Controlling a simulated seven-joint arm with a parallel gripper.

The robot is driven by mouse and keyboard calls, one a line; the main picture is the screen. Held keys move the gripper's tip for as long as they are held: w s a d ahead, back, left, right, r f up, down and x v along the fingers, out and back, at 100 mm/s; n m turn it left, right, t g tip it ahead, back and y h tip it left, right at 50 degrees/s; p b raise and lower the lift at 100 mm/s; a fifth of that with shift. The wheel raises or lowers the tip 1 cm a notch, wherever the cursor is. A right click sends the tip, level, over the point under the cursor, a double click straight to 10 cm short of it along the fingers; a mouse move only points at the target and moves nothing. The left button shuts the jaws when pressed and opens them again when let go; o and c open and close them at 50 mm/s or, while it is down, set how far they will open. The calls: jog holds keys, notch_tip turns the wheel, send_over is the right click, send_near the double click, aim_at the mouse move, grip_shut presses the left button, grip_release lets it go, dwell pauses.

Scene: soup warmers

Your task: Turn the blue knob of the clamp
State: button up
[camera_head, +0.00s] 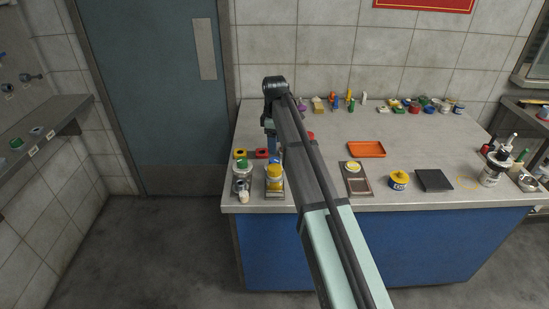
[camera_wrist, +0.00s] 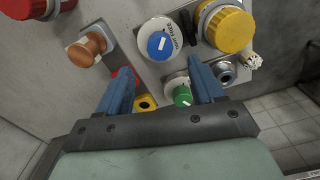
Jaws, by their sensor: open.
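In the wrist view, the blue knob (camera_wrist: 160,45) is a round dial with a white pointer mark, set on a white disc on a grey metal plate. My gripper (camera_wrist: 158,66) is open, with its two blue fingers apart and nothing between them. The blue knob shows beyond the fingertips, roughly between them, and I see no contact. In the head view, my gripper (camera_head: 271,140) points down over the left part of the table. The blue knob cannot be made out clearly there.
Near the blue knob are a large yellow knob (camera_wrist: 229,29), a green knob (camera_wrist: 182,96), a copper-coloured knob (camera_wrist: 88,46) and a metal fitting (camera_wrist: 225,70). In the head view, an orange tray (camera_head: 367,149) lies right of my arm, with clear tabletop (camera_head: 385,125) behind it.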

aim_at(275, 160)
notch_tip(275, 160, down, 7)
jog(key=shift+f, duration=0.2)
dwell(0.4)
jog(key=c, duration=1.1)
